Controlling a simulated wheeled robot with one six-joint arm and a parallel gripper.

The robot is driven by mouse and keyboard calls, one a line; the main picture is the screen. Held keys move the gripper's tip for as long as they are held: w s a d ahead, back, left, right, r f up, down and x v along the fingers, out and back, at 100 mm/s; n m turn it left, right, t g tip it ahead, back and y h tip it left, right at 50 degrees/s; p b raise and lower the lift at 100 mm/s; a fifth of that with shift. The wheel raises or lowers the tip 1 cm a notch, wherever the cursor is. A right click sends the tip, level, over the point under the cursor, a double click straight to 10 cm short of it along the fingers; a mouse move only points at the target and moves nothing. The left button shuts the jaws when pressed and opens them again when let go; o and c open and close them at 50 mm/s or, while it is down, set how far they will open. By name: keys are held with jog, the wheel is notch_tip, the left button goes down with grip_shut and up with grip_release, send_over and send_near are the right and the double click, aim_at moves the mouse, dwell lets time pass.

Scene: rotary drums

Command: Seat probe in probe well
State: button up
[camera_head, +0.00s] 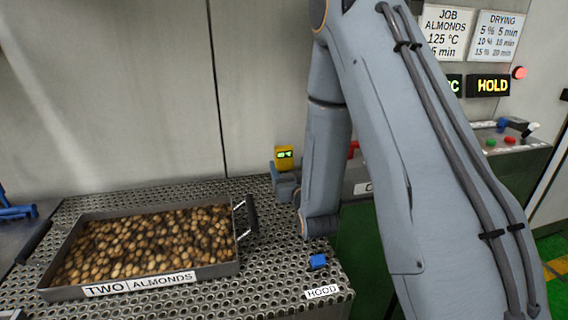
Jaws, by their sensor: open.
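A small yellow unit with a lit green display (284,157) shows at the back edge of the perforated table and looks like the probe's head. Its lower part is hidden behind blue-grey parts at the end of my arm. I cannot tell whether it stands free or touches my arm. The fingers of my gripper are hidden, so their place relative to it does not show. I cannot make out a probe well. A small blue block (318,262) lies near the table's front right corner, and I cannot tell its use.
A tray of almonds (150,284) labelled "TWO ALMONDS" takes up the left of the perforated table (265,277). A "HOOD" label (322,292) marks the front right corner. My arm covers much of the right side. A control panel (505,141) stands behind it.

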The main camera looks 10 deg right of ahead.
aim_at(285, 159)
jog(key=shift+w+a+r+p, duration=0.1)
jog(key=shift+w+p, duration=0.2)
jog(key=shift+w, duration=0.55)
jog(key=w, duration=0.1)
jog(key=w+p, duration=0.1)
jog(key=w, duration=0.1)
jog(key=w+p, duration=0.1)
jog(key=shift+w+f, duration=0.25)
jog(key=shift+w, duration=0.15)
jog(key=shift+c, duration=0.5)
jog(key=c, duration=1.1)
